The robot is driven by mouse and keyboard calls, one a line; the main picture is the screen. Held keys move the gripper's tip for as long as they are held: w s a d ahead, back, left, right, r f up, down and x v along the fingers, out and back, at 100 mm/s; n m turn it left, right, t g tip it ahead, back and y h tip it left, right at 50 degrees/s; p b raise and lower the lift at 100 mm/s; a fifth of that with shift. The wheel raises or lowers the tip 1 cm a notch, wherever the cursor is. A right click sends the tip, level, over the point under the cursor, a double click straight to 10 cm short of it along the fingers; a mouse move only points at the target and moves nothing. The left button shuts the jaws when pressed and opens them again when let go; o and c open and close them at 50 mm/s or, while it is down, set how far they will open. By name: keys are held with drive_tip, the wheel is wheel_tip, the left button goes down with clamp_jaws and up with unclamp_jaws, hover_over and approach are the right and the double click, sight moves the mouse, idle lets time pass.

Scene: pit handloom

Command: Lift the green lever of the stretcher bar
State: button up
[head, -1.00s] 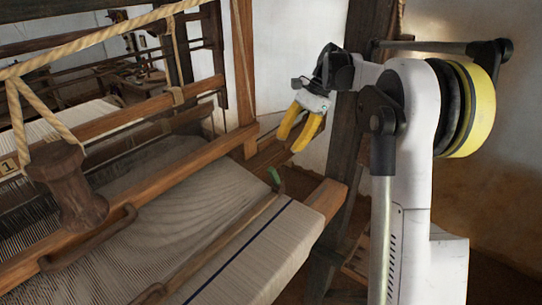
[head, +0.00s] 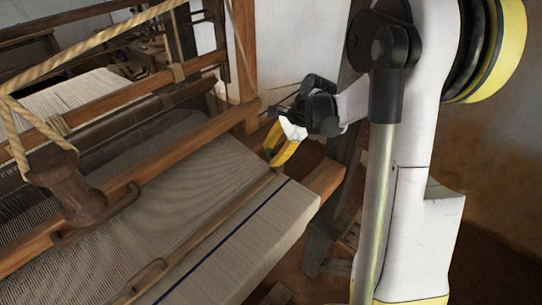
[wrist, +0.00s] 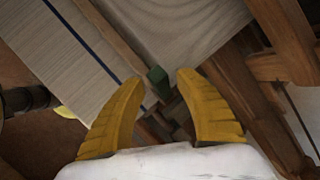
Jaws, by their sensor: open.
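The stretcher bar (head: 215,232) is a thin wooden strip lying across the cloth, and it also shows in the wrist view (wrist: 110,35). Its green lever (wrist: 157,80) sits at the bar's end near the cloth edge. In the wrist view the lever appears between the two yellow fingertips, and I cannot tell how far beyond them it is. In the head view my gripper (head: 273,158) is over the bar's far end and hides the lever. My gripper is open, with its fingers apart and nothing held.
The striped cloth (head: 255,225) with a dark blue line lies beside the bar. A wooden beam (head: 150,165) crosses above the warp on the left, and a wooden post (head: 243,55) stands behind my gripper. A beam end (head: 325,178) juts out on the right.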

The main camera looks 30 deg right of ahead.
drive_tip(key=shift+w+a+f, duration=0.2)
drive_tip(key=shift+f, duration=0.3)
clamp_jaws()
